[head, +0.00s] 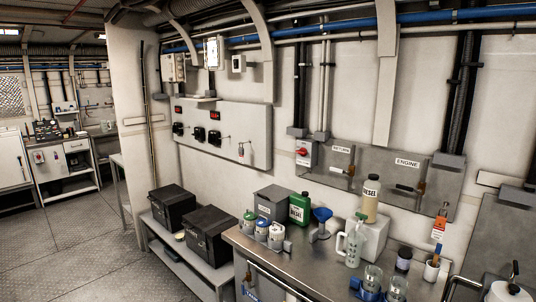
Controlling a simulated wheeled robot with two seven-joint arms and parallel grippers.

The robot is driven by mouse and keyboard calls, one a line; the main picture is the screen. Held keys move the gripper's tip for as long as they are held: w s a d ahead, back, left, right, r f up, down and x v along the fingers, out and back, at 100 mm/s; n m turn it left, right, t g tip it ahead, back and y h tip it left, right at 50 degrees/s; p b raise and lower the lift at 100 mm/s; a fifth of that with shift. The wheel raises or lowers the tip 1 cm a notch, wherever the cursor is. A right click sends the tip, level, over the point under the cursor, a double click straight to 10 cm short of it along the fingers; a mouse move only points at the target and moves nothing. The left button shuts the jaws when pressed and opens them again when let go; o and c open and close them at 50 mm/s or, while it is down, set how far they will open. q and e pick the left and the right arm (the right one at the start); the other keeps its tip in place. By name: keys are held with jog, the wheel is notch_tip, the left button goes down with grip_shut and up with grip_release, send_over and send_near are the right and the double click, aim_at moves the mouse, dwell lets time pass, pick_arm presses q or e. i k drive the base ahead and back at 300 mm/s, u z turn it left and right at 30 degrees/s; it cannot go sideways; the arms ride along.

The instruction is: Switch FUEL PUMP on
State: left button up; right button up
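No label reading FUEL PUMP is legible from here. A grey switch box with a red rotary knob (304,153) is on the wall, left of the middle of the view's right half; the small print under its knob is too small to read. Right of it is a grey wall panel (378,174) with plates reading RETURN and ENGINE and lever handles. Further left, a pale control panel (222,133) carries red displays, several black switches and a hanging red tag; its small labels are unreadable. Neither of my grippers shows in the head view.
A steel workbench (262,248) below the switch box holds a green diesel can (299,208), a diesel bottle (370,199), a blue funnel (321,222), jars and a jug. Two black cases (210,237) stand on a low bench. Open floor (70,250) lies at the left.

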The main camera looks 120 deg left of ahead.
aim_at(303, 151)
jog(key=u, duration=3.2)
jog(key=k, duration=0.25)
jog(key=u, duration=1.9)
jog(key=i, duration=1.95)
jog(key=z, duration=0.35)
jog(key=i, duration=1.5)
jog(key=z, duration=1.2)
